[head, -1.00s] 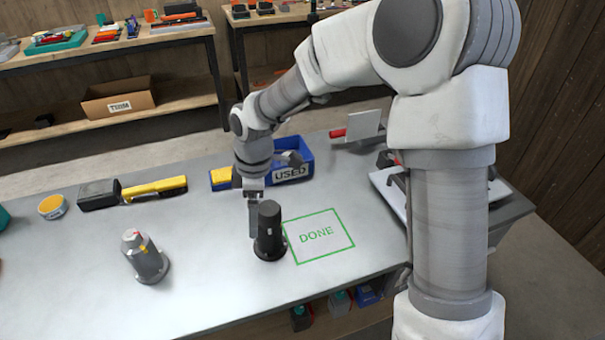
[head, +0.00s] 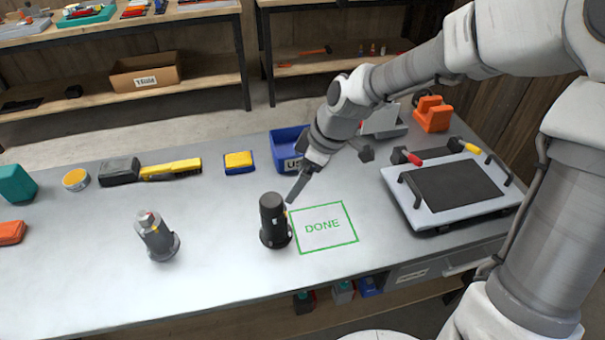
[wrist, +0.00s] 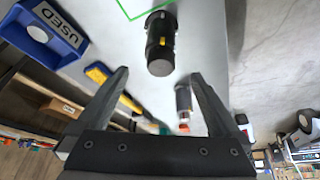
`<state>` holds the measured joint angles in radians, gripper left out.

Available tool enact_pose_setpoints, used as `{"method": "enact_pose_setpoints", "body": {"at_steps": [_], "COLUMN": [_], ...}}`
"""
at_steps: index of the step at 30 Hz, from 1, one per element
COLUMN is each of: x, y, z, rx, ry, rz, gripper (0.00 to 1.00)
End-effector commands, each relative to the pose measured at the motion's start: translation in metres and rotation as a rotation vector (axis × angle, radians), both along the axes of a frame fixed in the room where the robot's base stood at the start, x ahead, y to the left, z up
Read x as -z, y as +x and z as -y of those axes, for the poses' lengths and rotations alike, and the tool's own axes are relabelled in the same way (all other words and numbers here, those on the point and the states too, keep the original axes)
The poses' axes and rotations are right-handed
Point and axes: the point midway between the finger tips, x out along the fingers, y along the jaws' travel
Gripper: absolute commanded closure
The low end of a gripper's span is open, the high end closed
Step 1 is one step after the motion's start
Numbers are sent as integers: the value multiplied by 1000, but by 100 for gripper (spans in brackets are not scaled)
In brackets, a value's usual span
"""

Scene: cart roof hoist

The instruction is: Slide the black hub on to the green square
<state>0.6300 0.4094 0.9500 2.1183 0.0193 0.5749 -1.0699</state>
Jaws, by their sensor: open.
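The black hub (head: 272,222) stands upright on the bench, just left of the green square (head: 330,243) marked DONE. Its round base lies close to the square's left outline; I cannot tell whether they touch. In the wrist view the hub (wrist: 161,42) shows beyond the fingertips, with a corner of the green outline (wrist: 128,12) above it. My gripper (head: 292,198) is at the upper right of the hub in the head view. In the wrist view my gripper (wrist: 158,78) has its two fingers wide apart with nothing between them.
A grey hub (head: 156,238) stands further left. A blue USED bin (head: 288,150) and a yellow-and-blue box (head: 239,162) lie behind. A tray with a black mat (head: 455,192) is at the right. Bare bench lies between the two hubs.

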Motion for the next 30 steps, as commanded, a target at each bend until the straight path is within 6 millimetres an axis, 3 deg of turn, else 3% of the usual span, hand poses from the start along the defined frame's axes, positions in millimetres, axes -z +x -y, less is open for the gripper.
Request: {"method": "enact_pose_setpoints", "body": {"at_steps": [8, 13, 30], "x": [1, 13, 114], "y": [0, 1, 11], "z": [-1, -6, -46], "rx": [-1, -4, -6], "ry": [0, 0, 0], "rz": [0, 1, -2], "gripper": [0, 0, 0]}}
